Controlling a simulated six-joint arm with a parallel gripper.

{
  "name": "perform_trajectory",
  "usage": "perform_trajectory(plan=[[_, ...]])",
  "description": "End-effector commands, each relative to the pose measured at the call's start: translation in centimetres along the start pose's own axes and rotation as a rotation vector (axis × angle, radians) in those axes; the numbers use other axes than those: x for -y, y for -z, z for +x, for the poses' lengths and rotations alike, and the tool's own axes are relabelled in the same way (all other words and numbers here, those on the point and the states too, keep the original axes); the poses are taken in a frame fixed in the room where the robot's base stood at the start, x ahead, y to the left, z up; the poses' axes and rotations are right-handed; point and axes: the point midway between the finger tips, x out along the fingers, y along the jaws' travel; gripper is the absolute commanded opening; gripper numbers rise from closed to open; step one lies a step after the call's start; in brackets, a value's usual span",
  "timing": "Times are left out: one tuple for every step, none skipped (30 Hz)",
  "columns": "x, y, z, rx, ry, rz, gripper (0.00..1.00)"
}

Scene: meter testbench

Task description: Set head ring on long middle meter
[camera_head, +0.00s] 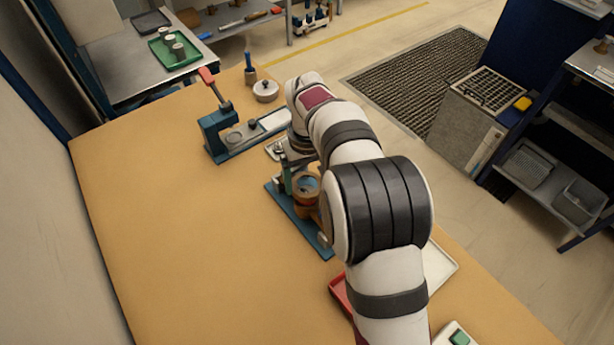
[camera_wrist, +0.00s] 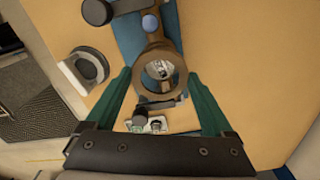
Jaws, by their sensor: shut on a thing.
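The head ring (camera_wrist: 143,78) is a thick brown-bronze ring between the green fingers of my gripper (camera_wrist: 160,76), which is shut on it. Through its opening I see a silvery part below. The long middle meter (camera_wrist: 150,24) lies under and behind the ring, with its bronze pipe end on a blue base plate (camera_wrist: 131,38). In the head view the ring (camera_head: 307,182) shows beside a green finger of my gripper (camera_head: 290,178), over the blue base (camera_head: 318,236). My arm covers much of the meter there. I cannot tell whether the ring touches it.
A blue bench fixture with a red-handled lever (camera_head: 207,77) stands farther back on the table. A white lidded pot (camera_head: 265,91) is behind it. A red tray (camera_head: 338,288) and white tray (camera_head: 440,263) lie near my arm. The table's left side is clear.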

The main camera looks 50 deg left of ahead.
Motion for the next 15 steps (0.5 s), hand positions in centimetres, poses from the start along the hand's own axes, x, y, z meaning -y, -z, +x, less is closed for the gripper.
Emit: perform_trajectory(plan=[[0.0,0.0,0.1,0.000,0.000,0.000,0.29],[0.0,0.0,0.2,0.000,0.000,0.000,0.29],[0.0,0.0,0.3,0.000,0.000,0.000,0.29],[0.0,0.0,0.4,0.000,0.000,0.000,0.29],[0.0,0.0,0.5,0.000,0.000,0.000,0.29],[0.0,0.0,0.7,0.000,0.000,0.000,0.29],[0.0,0.0,0.7,0.000,0.000,0.000,0.29],[0.0,0.0,0.8,0.001,0.000,0.000,0.29],[0.0,0.0,0.9,0.001,0.000,0.000,0.29],[0.0,0.0,1.0,0.001,0.000,0.000,0.29],[0.0,0.0,1.1,0.001,0.000,0.001,0.29],[0.0,0.0,1.2,0.001,0.000,0.001,0.29],[0.0,0.0,1.3,0.001,0.000,0.000,0.29],[0.0,0.0,1.4,0.001,0.000,0.000,0.29],[0.0,0.0,1.5,0.000,0.000,0.000,0.29]])
